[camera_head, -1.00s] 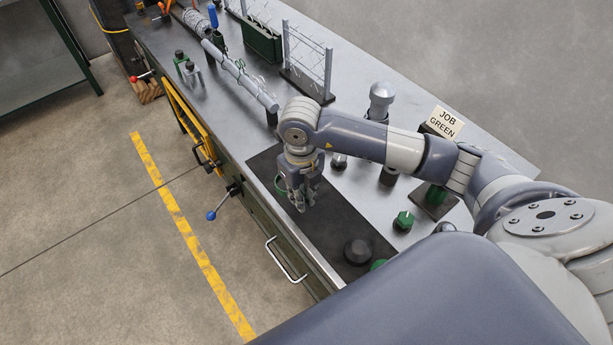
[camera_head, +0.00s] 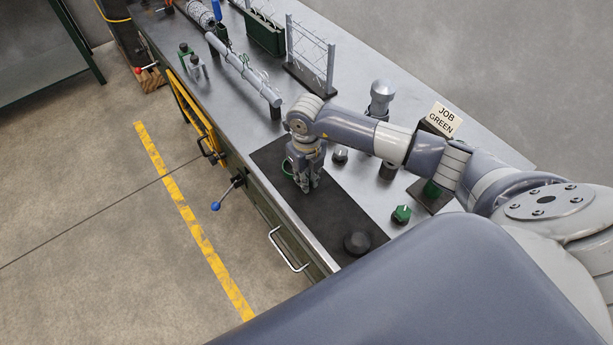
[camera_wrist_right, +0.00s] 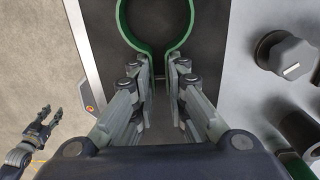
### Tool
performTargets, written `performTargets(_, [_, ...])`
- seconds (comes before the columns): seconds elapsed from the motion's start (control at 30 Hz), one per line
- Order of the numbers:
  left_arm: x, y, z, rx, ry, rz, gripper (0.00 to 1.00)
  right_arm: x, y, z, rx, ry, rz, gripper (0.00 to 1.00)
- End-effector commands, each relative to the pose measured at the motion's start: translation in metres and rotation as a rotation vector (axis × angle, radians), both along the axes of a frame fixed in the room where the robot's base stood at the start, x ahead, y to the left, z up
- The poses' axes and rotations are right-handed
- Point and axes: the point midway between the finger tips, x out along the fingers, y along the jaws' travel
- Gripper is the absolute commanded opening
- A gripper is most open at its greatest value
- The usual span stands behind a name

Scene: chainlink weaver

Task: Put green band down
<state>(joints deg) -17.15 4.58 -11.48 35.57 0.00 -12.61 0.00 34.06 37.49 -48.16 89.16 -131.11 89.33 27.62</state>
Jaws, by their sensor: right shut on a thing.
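My right gripper (camera_head: 307,184) is over the dark mat (camera_head: 340,212) on the bench, pointing down. It is shut on the green band (camera_head: 287,167), an open ring whose two ends meet at the fingertips. In the right wrist view the band (camera_wrist_right: 122,22) curves away from the fingertips (camera_wrist_right: 165,62), with the mat (camera_wrist_right: 155,30) beneath it. The band is low over the mat; I cannot tell whether it touches. My left gripper (camera_wrist_right: 45,122) shows only in the right wrist view, at the left, empty with its fingers apart.
A black round knob (camera_head: 357,243) stands on the mat's near end. A green knob (camera_head: 402,214), a grey dial (camera_head: 340,154) and the JOB GREEN sign (camera_head: 441,118) are to the right. A grey rod (camera_head: 243,68) and a wire rack (camera_head: 309,58) stand farther back. Bare mat lies around the gripper.

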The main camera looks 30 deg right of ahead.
Motion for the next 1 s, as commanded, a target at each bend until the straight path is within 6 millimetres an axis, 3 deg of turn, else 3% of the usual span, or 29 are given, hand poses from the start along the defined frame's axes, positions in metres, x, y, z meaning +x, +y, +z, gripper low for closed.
performTargets(0.07, [0.0,0.0,-0.004,0.0,0.0,0.0,0.4,0.0,0.0,-0.004,0.0,0.0,0.0,0.0])
performTargets(0.1, [0.0,0.0,-0.003,0.0,0.001,0.0,0.4,0.0,0.0,-0.002,0.0,0.0,0.0,0.21])
performTargets(0.17, [-0.001,0.0,-0.002,0.0,0.001,0.0,0.4,0.0,0.0,-0.002,0.0,0.0,0.0,0.34])
performTargets(0.63, [-0.001,0.0,-0.003,-0.001,0.001,0.001,0.4,0.001,0.0,0.005,0.001,-0.003,0.001,0.34])
performTargets(1.0, [-0.001,0.0,-0.031,0.0,0.002,0.001,0.4,0.002,0.0,0.079,0.0,-0.006,0.001,0.34])
